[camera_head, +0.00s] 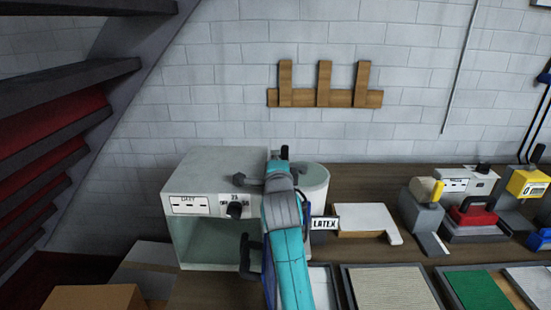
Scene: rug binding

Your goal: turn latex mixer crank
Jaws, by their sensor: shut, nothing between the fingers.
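The latex mixer is a pale round tub (315,182) with a LATEX label (325,223) on its front, standing on the bench beside a pale cabinet. My teal arm reaches up from the bottom and covers the tub's left part. My gripper (281,160) is at the arm's far end, by the tub's upper left edge, seen from behind and mostly hidden; it is shut with nothing held. A dark grey bent bar (249,181) sticks out left of my wrist; I cannot tell whether it is the crank. Contact between gripper and crank is hidden.
The pale cabinet (215,167) has an open front, a black knob (236,210) and a black handle (250,258). A white block (363,217), grey tool (422,213) and red-topped device (472,215) stand right. Framed mats (388,290) lie in front. Stairs (75,80) slope at left.

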